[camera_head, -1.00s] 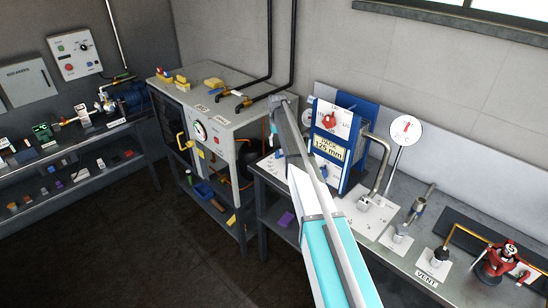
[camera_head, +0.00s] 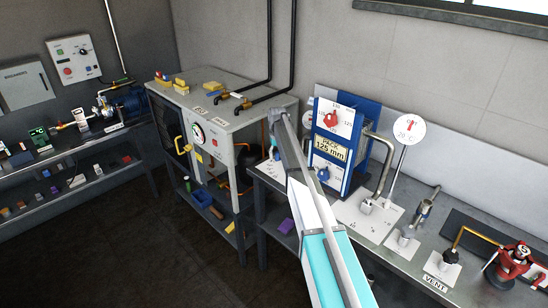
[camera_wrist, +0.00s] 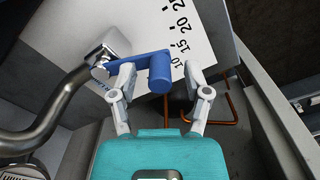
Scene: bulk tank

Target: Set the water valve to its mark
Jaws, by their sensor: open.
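The water valve's blue lever (camera_wrist: 160,72) shows in the wrist view, with a round upright grip at its right end and a metal hub (camera_wrist: 112,45) at its left. A white scale plate (camera_wrist: 150,22) behind it reads 10, 15, 20 and on. The grip stands near the 10 to 15 figures. My gripper (camera_wrist: 160,78) is open, with one finger on each side of the grip; I cannot tell whether either finger touches it. In the head view my arm hides most of the valve and the gripper.
A curved metal pipe (camera_wrist: 50,112) runs along the left of the wrist view. In the head view, a blue-framed unit (camera_head: 350,150) with dial panels stands right of my arm. A grey cabinet (camera_head: 225,105) stands to the left. A red valve (camera_head: 515,262) is at far right.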

